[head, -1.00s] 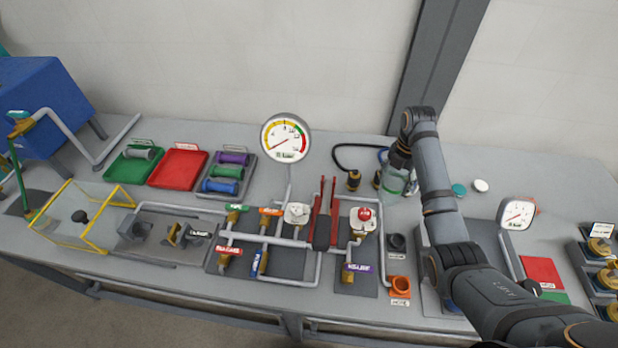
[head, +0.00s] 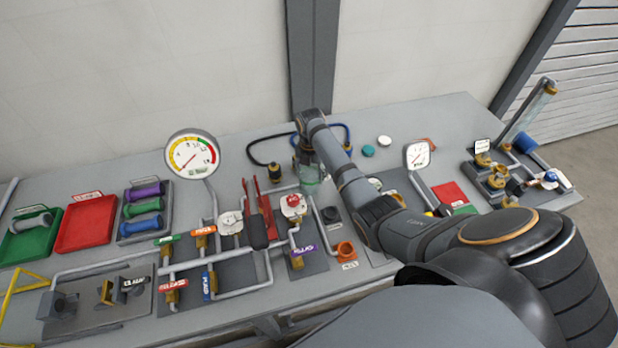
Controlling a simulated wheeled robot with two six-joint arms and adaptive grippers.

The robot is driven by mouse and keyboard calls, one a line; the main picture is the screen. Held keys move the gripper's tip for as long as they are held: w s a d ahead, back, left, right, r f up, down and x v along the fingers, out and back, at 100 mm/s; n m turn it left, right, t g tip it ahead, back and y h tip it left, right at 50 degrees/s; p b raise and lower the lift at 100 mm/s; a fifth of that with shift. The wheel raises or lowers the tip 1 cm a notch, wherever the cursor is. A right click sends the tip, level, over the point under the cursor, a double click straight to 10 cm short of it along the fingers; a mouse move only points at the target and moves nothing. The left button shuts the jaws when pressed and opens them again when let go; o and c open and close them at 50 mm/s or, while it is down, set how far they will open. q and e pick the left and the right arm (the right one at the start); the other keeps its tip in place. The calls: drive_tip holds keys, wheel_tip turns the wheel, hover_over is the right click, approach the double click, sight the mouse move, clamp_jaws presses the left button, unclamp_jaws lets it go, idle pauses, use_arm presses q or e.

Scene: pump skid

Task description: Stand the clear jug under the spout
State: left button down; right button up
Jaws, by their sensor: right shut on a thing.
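The clear jug (head: 310,180), pale green and see-through, stands or hangs at the back of the bench; I cannot tell whether its base touches the top. My right gripper (head: 307,160) reaches down to it from above and is shut on it. My right arm's links hide part of the gripper and the bench behind. I cannot pick out the spout with certainty. My left gripper is not in view.
A smaller gauge (head: 417,155) and brass fittings (head: 490,170) are to the right. Black and blue hoses lie behind.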

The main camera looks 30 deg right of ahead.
drive_tip(key=shift+f, duration=1.5)
drive_tip(key=shift+f, duration=0.1)
drive_tip(key=o, duration=1.2)
drive_tip(key=shift+o, duration=0.2)
